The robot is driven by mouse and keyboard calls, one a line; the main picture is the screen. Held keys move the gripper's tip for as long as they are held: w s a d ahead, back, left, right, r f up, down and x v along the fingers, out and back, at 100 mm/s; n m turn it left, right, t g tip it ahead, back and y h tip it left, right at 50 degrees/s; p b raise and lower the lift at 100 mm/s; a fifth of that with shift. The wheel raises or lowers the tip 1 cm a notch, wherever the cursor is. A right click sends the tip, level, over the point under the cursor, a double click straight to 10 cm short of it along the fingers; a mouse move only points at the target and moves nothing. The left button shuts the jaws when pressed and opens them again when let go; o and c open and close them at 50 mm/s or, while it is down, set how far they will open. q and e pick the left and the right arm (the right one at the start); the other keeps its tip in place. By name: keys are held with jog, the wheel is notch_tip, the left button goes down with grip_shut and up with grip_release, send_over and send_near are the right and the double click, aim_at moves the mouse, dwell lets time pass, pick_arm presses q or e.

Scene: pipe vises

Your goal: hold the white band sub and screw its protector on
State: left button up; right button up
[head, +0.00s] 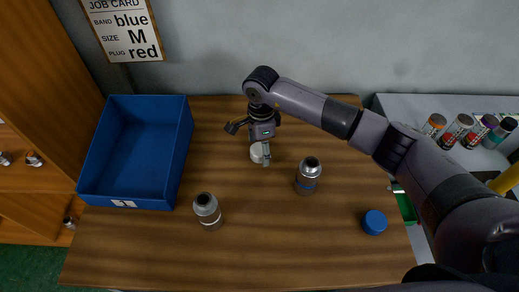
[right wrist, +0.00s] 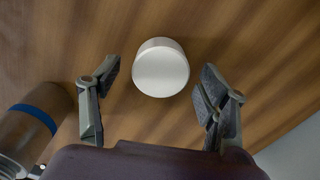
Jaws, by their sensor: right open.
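A white round protector cap (head: 257,153) lies on the wooden table under my right gripper (head: 265,150). In the right wrist view the white cap (right wrist: 161,68) lies ahead of and between the two spread fingers, which do not touch it. The right gripper is open and empty. A grey metal sub (head: 208,212) stands at the front left of the table; its band looks pale, but is too small to be sure. Another sub (head: 308,176) stands right of the gripper; its blue band shows in the right wrist view (right wrist: 35,117). My left gripper is not in view.
A blue open bin (head: 150,190) stands at the table's left. A blue cap (head: 374,222) lies at the right. Several banded cylinders (head: 460,130) stand on a grey surface at the back right. A job card (head: 123,30) hangs on the wall. The table's front middle is clear.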

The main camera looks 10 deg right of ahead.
aim_at(261, 149)
jog(key=c, duration=1.1)
jog(key=shift+r, duration=0.15)
notch_tip(261, 149, up, 20)
jog(key=b, duration=0.4)
